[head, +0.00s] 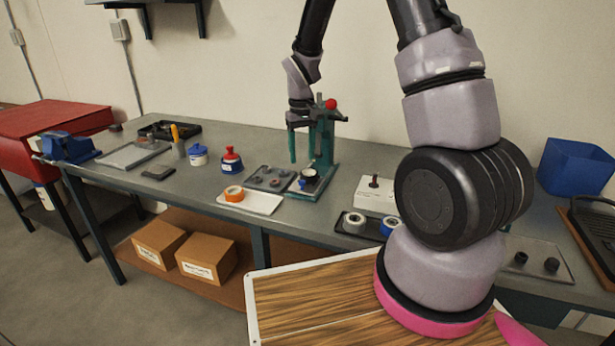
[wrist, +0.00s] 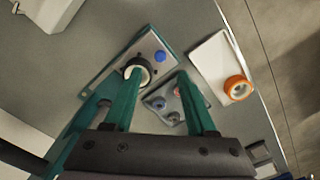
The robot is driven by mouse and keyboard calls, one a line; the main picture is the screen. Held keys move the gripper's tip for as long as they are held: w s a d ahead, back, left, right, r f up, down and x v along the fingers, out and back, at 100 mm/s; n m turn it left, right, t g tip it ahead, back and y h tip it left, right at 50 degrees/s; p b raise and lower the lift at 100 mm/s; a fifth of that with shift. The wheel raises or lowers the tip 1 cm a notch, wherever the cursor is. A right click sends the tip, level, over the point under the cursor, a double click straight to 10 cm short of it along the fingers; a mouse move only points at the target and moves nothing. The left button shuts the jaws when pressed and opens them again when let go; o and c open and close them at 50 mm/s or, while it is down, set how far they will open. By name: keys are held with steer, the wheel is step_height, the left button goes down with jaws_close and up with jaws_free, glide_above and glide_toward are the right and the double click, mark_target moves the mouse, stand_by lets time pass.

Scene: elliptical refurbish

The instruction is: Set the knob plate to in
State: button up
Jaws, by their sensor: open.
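My gripper (wrist: 160,80) is open and empty, its two teal fingers apart and pointing down over the bench; it also shows in the head view (head: 304,158). In the wrist view a grey plate with several small round knobs (wrist: 157,117) lies by the right finger; it also shows in the head view (head: 256,183). Beside it is a plate (wrist: 103,81) with a black-ringed pale round part (wrist: 139,72) and a blue button (wrist: 160,57). The left fingertip overlaps the ringed part; contact cannot be told. Which plate is the knob plate is unclear.
A teal stand with a red ball (head: 331,104) rises close to my gripper. An orange tape roll (head: 234,194) sits on a white board to the left. A white box with a dark knob (head: 375,198) and more tape rolls (head: 354,222) stand to the right.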

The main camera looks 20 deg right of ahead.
mark_target(302, 181)
step_height(302, 181, down, 8)
steer(key=shift+f, duration=0.1)
stand_by(0.4)
jaws_close()
steer(key=shift+w, duration=0.1)
stand_by(1.1)
